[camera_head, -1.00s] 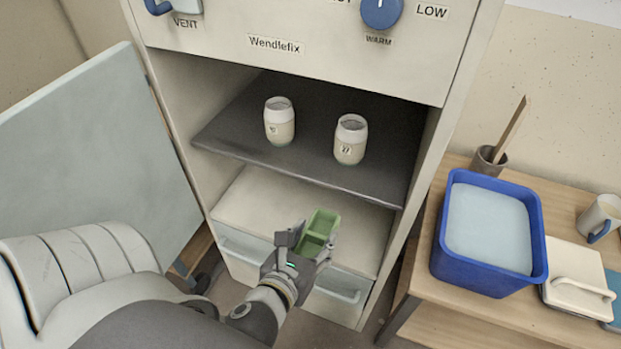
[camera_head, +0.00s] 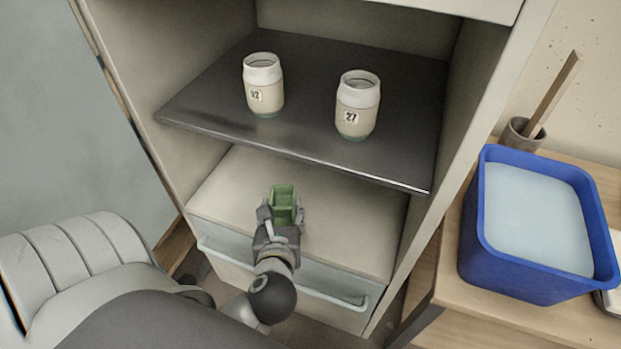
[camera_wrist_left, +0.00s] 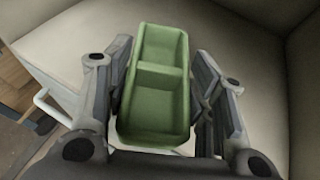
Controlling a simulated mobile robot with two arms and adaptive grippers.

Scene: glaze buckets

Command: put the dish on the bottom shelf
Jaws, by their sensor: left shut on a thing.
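The green dish (camera_head: 284,196) is a small oblong tray with a divider across it. It also shows large in the left wrist view (camera_wrist_left: 158,100), with both compartments empty. My left gripper (camera_head: 281,212) is shut on the dish, one finger on each long side. It holds the dish at the front of the cabinet's bottom shelf (camera_head: 345,224), a pale bare surface below the dark shelf. Whether the dish touches the bottom shelf I cannot tell. My right gripper is out of view.
The dark upper shelf (camera_head: 310,130) overhangs the bottom one and bears two jars, one labelled 82 (camera_head: 263,85) and one labelled 27 (camera_head: 357,105). A drawer with a handle (camera_head: 335,298) lies below. A blue tub (camera_head: 535,225) stands on the wooden table at right.

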